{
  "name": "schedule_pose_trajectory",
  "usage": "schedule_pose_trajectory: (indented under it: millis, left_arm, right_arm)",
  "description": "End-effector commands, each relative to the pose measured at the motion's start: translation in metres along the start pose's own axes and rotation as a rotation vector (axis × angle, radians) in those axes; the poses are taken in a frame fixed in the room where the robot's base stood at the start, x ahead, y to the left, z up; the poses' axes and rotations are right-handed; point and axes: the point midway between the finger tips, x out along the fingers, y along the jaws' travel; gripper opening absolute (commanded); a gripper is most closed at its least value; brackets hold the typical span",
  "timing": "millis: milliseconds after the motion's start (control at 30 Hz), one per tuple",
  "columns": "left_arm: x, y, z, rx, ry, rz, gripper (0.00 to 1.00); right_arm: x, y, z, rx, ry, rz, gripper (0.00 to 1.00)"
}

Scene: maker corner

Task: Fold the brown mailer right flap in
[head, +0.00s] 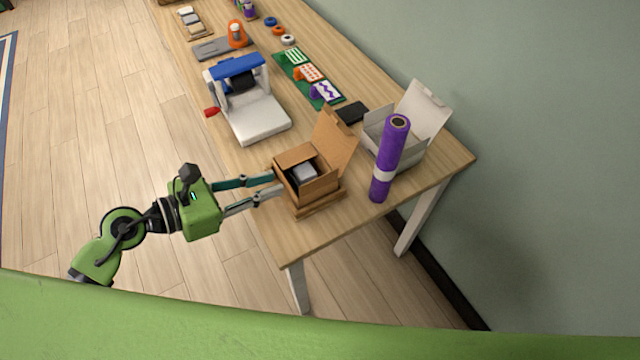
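The brown mailer (318,187) stands on the near end of the workbench with its lid (335,142) raised. A pale grey item (304,172) lies inside it. Brown cardboard also shows low along its near side (322,208); I cannot tell if that is a flap or a separate piece. Which panel is the right flap is not clear from here. My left gripper (279,184) reaches in from the left, its two fingers apart and its tips at the mailer's left side. Contact with the cardboard cannot be made out. My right gripper is not in view.
A purple roll (390,155) stands upright right of the mailer, before an open white box (416,150). A white machine with a blue top (258,117) stands behind on the left. A green mat (290,72) with cards and a black item (350,112) lie further back.

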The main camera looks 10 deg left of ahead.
Motion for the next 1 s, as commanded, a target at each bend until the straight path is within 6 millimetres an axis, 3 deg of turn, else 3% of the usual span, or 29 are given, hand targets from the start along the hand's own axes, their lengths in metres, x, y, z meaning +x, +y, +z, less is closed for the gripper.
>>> schedule_pose_trajectory:
  millis: [100,267,700,1000]
  left_arm:
    - [-0.002,-0.006,-0.007,0.112,0.060,-0.028,0.18]
    - [0.010,-0.006,-0.008,0.124,0.066,-0.030,0.18]
    - [0.099,-0.009,-0.013,0.117,0.064,-0.030,0.18]
    - [0.132,-0.010,-0.018,0.119,0.067,-0.029,0.18]
  right_arm:
    - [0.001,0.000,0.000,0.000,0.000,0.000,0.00]
    - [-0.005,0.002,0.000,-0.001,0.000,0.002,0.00]
    - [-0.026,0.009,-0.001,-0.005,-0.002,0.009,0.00]
    - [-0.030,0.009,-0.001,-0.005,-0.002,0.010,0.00]
